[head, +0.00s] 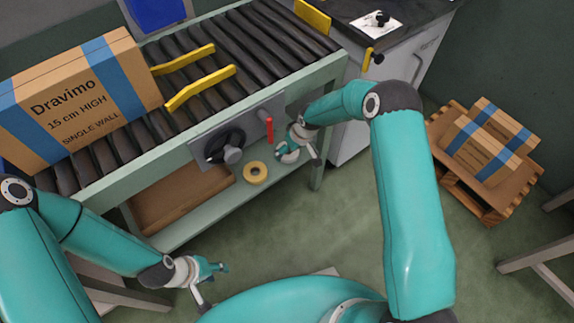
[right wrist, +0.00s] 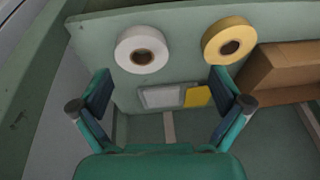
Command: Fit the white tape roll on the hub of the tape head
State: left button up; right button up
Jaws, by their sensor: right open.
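The white tape roll (right wrist: 141,49) lies flat on the lower shelf in the right wrist view, its dark core facing up. In the head view it is largely hidden by my right gripper (head: 300,155). That gripper is above the shelf; in the right wrist view (right wrist: 163,105) its fingers are spread and empty, with the white roll ahead, left of centre. The tape head (head: 205,132) is a grey plate on the conveyor's side, with a black wheel and a grey round hub (head: 233,155). My left gripper (head: 213,284) looks open and empty, low at the front.
A yellow tape roll (head: 255,172) lies on the shelf, left of my right gripper. A red handle (head: 269,130) hangs near the plate. Brown cardboard (head: 185,197) lies further left on the shelf. A large box (head: 80,100) stands on the conveyor rollers. A pallet (head: 500,185) with boxes stands right.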

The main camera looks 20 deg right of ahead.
aim_at(293, 155)
jog(key=w, duration=0.1)
jog(key=w+d, duration=0.1)
jog(key=f+b, duration=0.1)
jog(key=shift+w+d+f+h, duration=0.1)
jog(key=shift+w+d+h, duration=0.2)
jog(key=shift+w, duration=0.1)
jog(key=shift+w+f, duration=0.25)
jog(key=b+x, duration=0.2)
jog(key=x, duration=0.4)
jog(key=shift+w+a+f, duration=0.1)
jog(key=shift+w+f, duration=0.05)
jog(key=shift+f, duration=0.05)
pick_arm(q)
notch_tip(293, 155, down, 4)
jog(key=shift+f, duration=0.15)
pick_arm(e)
jog(key=c, duration=1.1)
jog(key=shift+r, duration=0.15)
